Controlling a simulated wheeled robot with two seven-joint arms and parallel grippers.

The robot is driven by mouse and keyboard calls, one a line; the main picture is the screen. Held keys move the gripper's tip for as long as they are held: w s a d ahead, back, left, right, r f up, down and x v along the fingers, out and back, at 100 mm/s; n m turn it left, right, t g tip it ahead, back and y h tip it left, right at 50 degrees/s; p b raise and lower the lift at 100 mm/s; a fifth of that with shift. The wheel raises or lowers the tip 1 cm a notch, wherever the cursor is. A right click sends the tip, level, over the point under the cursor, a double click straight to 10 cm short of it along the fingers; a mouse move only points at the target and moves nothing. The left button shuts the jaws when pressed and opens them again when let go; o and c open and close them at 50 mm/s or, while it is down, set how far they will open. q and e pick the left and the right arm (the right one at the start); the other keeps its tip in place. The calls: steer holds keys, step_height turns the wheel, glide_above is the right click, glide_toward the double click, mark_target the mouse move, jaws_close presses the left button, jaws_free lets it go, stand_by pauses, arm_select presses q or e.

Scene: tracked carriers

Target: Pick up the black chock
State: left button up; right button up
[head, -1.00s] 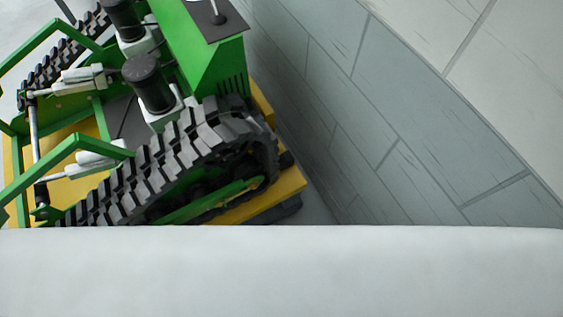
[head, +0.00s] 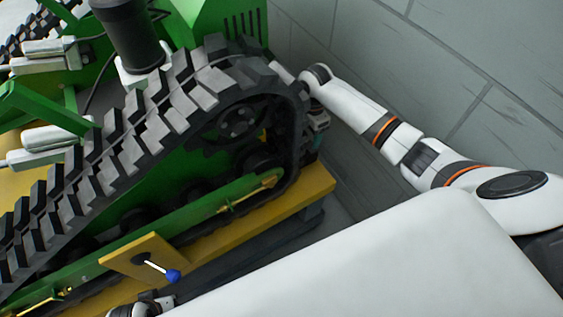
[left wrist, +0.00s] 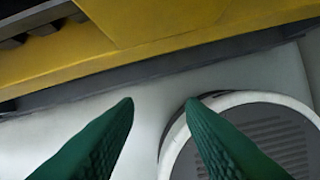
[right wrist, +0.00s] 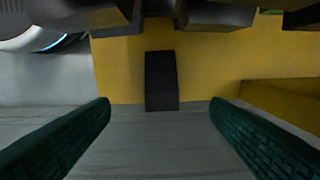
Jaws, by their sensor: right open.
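The black chock (right wrist: 161,80) is a dark block on a yellow surface, in the middle of the right wrist view. My right gripper (right wrist: 160,103) is open, with one green finger on each side of the chock's near end and a gap to both. In the head view, my right arm reaches past the front of the track, and its gripper (head: 318,122) is partly hidden there; the chock cannot be made out in that view. My left gripper (left wrist: 158,104) has its green fingers apart with nothing between them, below a yellow edge.
A green tracked carrier with a black track (head: 150,125) stands on a yellow deck (head: 290,200). A lever with a blue knob (head: 172,276) sticks out from a yellow plate (head: 135,258). A grey block wall (head: 400,75) stands close on the right.

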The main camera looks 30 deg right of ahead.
mark_target(311, 155)
steer(key=shift+n, duration=0.3)
step_height(311, 155, down, 6)
steer(key=shift+w+a+f+b, duration=0.15)
steer(key=shift+b, duration=0.95)
steer(key=shift+f+b, duration=0.3)
steer(key=shift+f, duration=0.3)
step_height(311, 155, down, 4)
steer(key=shift+f+b, duration=0.1)
steer(key=shift+b, duration=0.75)
arm_select(q)
steer(key=v, duration=0.7)
steer(key=shift+a+r+t, duration=0.25)
steer(key=shift+r+t, duration=0.05)
steer(key=shift+r, duration=0.05)
arm_select(e)
steer(key=c, duration=1.3)
steer(key=shift+o, duration=0.2)
arm_select(q)
steer(key=shift+r, duration=0.1)
arm_select(e)
steer(key=shift+r, duration=0.25)
